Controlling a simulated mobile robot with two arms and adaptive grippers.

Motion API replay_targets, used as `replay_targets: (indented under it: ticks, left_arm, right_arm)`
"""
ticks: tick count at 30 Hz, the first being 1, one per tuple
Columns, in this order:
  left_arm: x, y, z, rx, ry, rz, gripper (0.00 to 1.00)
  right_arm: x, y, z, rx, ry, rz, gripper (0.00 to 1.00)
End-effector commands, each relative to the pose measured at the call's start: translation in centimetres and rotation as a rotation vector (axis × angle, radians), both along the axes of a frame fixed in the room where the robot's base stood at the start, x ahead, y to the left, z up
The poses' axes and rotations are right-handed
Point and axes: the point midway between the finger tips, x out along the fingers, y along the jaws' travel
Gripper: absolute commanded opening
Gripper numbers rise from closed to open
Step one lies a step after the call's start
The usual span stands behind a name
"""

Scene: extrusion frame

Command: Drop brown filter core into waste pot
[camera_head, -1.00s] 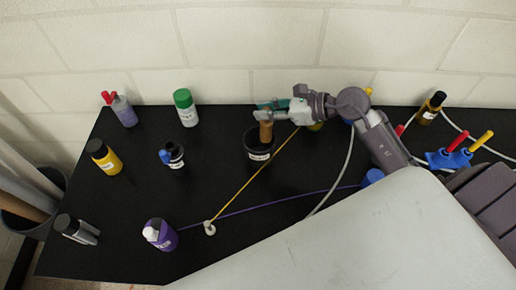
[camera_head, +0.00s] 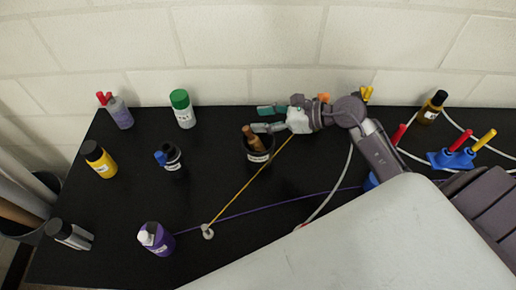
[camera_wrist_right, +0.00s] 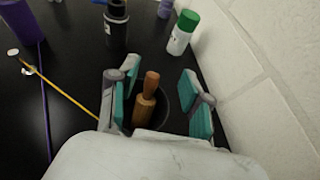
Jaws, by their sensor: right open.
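The brown filter core (camera_head: 252,137) leans inside the black waste pot (camera_head: 259,157), with its upper part sticking out above the rim. In the right wrist view the core (camera_wrist_right: 147,100) stands between the fingers, apart from both, and the pot's dark rim (camera_wrist_right: 163,100) shows around it. My right gripper (camera_head: 266,118) is open above the back of the pot; in the right wrist view its teal finger pads (camera_wrist_right: 160,103) are wide apart. The core's lower end is hidden in the pot. My left gripper is not in view.
A green-capped white bottle (camera_head: 182,109), a small black pot with a blue item (camera_head: 172,158), and a purple bottle (camera_head: 156,238) stand to the left. A blue stand (camera_head: 450,158) is at the right.

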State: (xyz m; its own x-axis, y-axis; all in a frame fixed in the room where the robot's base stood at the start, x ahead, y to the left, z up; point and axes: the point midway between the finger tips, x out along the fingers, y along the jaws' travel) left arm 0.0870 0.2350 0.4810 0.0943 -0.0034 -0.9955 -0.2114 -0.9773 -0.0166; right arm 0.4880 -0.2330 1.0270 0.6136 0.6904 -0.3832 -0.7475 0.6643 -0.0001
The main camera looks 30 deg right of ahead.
Motion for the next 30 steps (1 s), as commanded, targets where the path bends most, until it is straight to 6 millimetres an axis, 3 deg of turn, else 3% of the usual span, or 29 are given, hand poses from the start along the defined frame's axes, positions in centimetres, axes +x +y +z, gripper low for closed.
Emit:
replay_targets:
  ticks: [7,21,30]
  left_arm:
    - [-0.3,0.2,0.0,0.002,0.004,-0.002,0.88]
    - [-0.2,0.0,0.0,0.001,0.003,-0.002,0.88]
    - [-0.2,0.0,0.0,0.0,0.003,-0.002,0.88]
  right_arm:
    - [-1.0,-1.2,0.5,-0.002,0.002,-0.001,0.49]
    - [-6.5,-7.4,3.9,-0.002,0.002,-0.001,0.49]
    - [-7.4,-8.3,4.6,0.0,0.0,0.001,0.49]
